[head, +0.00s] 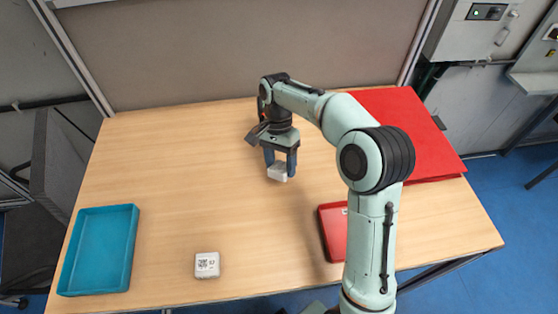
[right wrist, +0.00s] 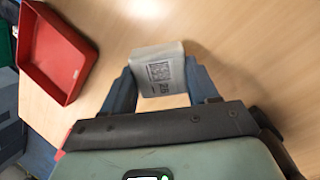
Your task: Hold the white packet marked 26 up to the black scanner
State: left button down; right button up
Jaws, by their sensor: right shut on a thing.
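My right gripper (head: 279,166) is shut on a small white packet (head: 277,173), its fingers pointing down over the middle of the table. In the right wrist view, the packet (right wrist: 159,74) sits between the two fingers (right wrist: 162,85). A square code and what looks like an upside-down 26 face the camera. I cannot tell how far the packet is above the table. A second white packet (head: 207,265) with a code on top lies near the front edge. I cannot make out the black scanner with certainty. My left gripper is not in view.
A teal tray (head: 134,245) stands at the table's left end. A red tray (head: 324,246) lies partly behind my right arm, and shows in the right wrist view (right wrist: 60,92). A large red panel (head: 425,125) covers the back right. The table's left middle (head: 170,180) is clear.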

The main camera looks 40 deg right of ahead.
jog(key=s+a+r, duration=0.5)
jog(key=s+r, duration=0.2)
jog(key=s, duration=0.2)
jog(key=shift+r, duration=0.35)
